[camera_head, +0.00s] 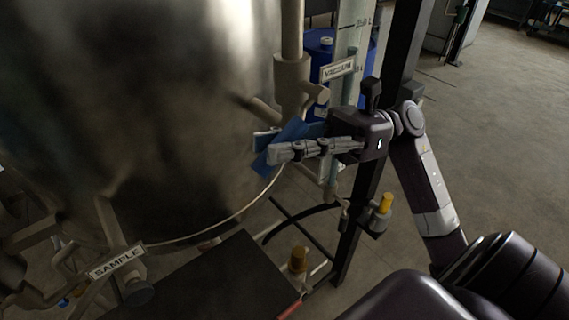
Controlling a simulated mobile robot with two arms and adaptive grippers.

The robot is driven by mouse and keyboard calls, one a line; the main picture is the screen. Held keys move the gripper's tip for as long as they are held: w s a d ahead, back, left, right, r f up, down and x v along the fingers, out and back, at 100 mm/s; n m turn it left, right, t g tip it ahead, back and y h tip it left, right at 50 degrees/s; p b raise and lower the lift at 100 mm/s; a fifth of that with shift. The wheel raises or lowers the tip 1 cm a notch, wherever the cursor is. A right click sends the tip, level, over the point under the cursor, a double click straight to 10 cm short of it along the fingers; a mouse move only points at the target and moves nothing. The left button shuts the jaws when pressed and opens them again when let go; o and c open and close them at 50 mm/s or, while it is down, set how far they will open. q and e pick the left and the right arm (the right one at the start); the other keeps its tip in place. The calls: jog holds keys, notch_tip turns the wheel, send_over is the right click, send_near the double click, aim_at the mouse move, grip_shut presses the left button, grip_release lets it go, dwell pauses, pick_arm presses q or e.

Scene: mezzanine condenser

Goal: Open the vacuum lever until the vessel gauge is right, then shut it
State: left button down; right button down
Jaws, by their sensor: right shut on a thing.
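The vacuum valve (292,80) is on a vertical pipe beside the large steel vessel (150,110), under a tag reading VACUUM (338,70). Its blue lever (292,131) sticks out below and is partly hidden by my gripper. My right gripper (272,152) is shut on the blue lever, its fingers pointing left toward the vessel wall. I cannot make out a readable gauge. My left gripper is not in view.
A tag reading SAMPLE (117,260) hangs by pipework at lower left. A dark flat surface (215,285) lies below the vessel. A black post (362,215) stands behind my right gripper, with a blue drum (320,50) at the back. Open floor (500,130) lies to the right.

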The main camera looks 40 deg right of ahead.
aim_at(287, 134)
jog(key=r+y+b, duration=0.1)
jog(key=b, duration=0.1)
jog(key=a+y+b, duration=0.1)
jog(key=y+b, duration=0.1)
jog(key=shift+s+r+m+b, duration=0.1)
jog(key=shift+r+m+b, duration=0.3)
jog(key=shift+a+r+m+t+y+b, duration=0.1)
jog(key=shift+r+m+t+y+b, duration=0.2)
jog(key=shift+r+t+y+b, duration=0.55)
jog(key=shift+r+y+b, duration=0.5)
jog(key=shift+r+y, duration=0.05)
jog(key=shift+y, duration=0.2)
jog(key=shift+r+m, duration=0.2)
jog(key=shift+m, duration=0.1)
jog(key=c, duration=1.7)
grip_release()
jog(key=shift+c, duration=0.2)
jog(key=shift+f, duration=0.15)
jog(key=v, duration=1.2)
